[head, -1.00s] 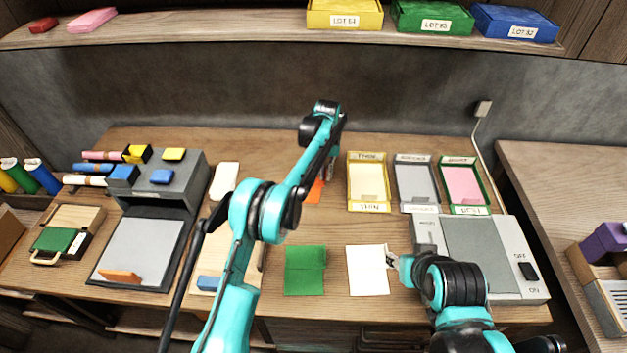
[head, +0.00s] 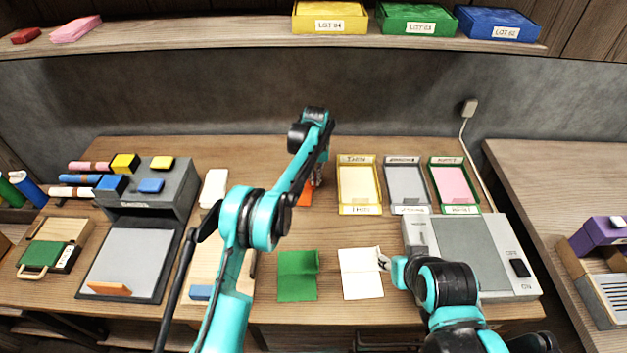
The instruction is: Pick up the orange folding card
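The orange folding card (head: 304,196) lies on the table behind my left arm, and only a part of it shows. My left gripper (head: 317,181) points down at the card's right side. Its fingers are small and partly hidden by the arm, so I cannot tell whether they are open or touch the card. My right gripper (head: 384,262) is at the right edge of the white folding card (head: 360,274). Its fingertips are too small to tell whether they are open or shut.
A green card (head: 297,276) lies left of the white one. Yellow, grey and green-rimmed trays (head: 340,190) stand at the back right. A grey machine (head: 515,240) is at the right. A grey stand (head: 180,185) and a board (head: 85,280) are at the left.

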